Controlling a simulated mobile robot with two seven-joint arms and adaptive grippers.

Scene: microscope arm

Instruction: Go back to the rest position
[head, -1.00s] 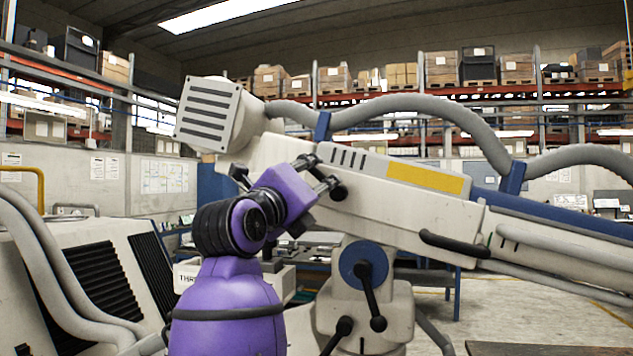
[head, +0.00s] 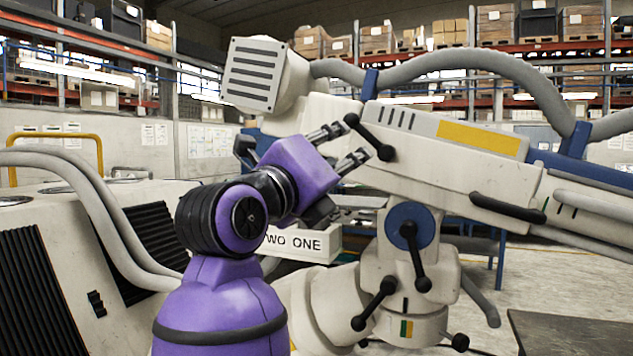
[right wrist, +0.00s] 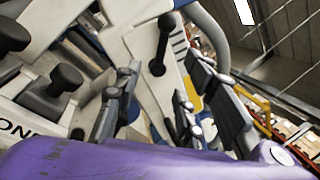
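The microscope arm (head: 440,150) is a long white beam with a yellow label and a square vented head (head: 258,74) at its left end. It slopes down to the right over a white stand with a blue-hubbed joint. My purple right gripper (head: 349,143) points at a black lever handle (head: 370,136) on the beam's side. Its two fingers are apart, their tips close to the handle; I cannot tell whether they touch. In the right wrist view the gripper (right wrist: 168,95) shows spread fingers, with the black lever (right wrist: 164,45) beyond them. My left gripper is out of view.
A white console (head: 60,255) with black vents and grey hoses stands at the left. A box lettered "TWO ONE" (head: 300,243) is behind my arm. More black levers (head: 373,303) stick out from the stand. Open floor (head: 540,285) lies to the right.

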